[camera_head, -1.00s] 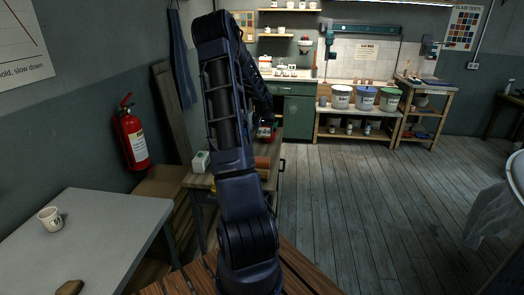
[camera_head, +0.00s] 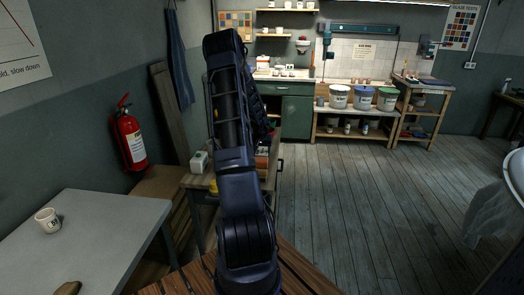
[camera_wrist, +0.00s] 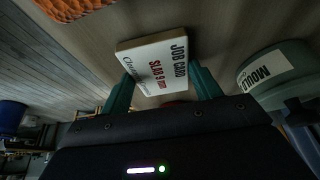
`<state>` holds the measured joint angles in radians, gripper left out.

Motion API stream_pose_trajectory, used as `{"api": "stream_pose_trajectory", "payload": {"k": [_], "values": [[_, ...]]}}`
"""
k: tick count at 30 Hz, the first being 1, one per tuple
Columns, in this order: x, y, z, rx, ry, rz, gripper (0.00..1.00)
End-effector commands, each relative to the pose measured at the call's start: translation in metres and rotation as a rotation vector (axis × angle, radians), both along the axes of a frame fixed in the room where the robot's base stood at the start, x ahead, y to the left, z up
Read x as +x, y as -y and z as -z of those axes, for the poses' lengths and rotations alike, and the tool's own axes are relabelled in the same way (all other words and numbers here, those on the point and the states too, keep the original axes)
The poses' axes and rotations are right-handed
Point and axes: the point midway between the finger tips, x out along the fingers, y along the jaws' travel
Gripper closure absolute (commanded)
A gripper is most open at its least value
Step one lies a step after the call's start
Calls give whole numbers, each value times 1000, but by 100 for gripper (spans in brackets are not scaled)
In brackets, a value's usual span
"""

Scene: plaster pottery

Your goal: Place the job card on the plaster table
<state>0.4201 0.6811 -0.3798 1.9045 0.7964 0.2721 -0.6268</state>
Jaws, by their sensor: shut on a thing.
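The job card (camera_wrist: 158,64) is a white slab with red and dark lettering, seen in the wrist view. My gripper (camera_wrist: 163,91) has teal fingers, one at each side of the card, and is shut on it. In the head view my own arm hides the gripper and the card. A table with a pale grey top (camera_head: 92,237) stands at the left of the head view. I cannot tell from any label whether it is the plaster table.
A white mug (camera_head: 47,220) and a brown lump (camera_head: 67,288) are on the grey table. A wooden bench (camera_head: 197,181) stands behind my arm. A tub marked MOULD (camera_wrist: 277,72) is close right of the card in the wrist view. Open floor (camera_head: 350,205) lies to the right.

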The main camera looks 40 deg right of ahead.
Motion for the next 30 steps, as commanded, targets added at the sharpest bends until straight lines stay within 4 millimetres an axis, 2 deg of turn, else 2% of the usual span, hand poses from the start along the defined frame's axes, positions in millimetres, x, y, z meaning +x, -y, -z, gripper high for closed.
{"api": "stream_pose_trajectory", "payload": {"k": [9,10,12,13,23,30], "values": [[0,0,2,0,0,-1,60],[0,0,2,0,0,-1,31],[0,0,2,0,0,-1,18],[0,0,2,0,0,-1,15],[0,0,0,-1,0,-1,15],[-6,-8,-27,-1,3,-3,15]]}}
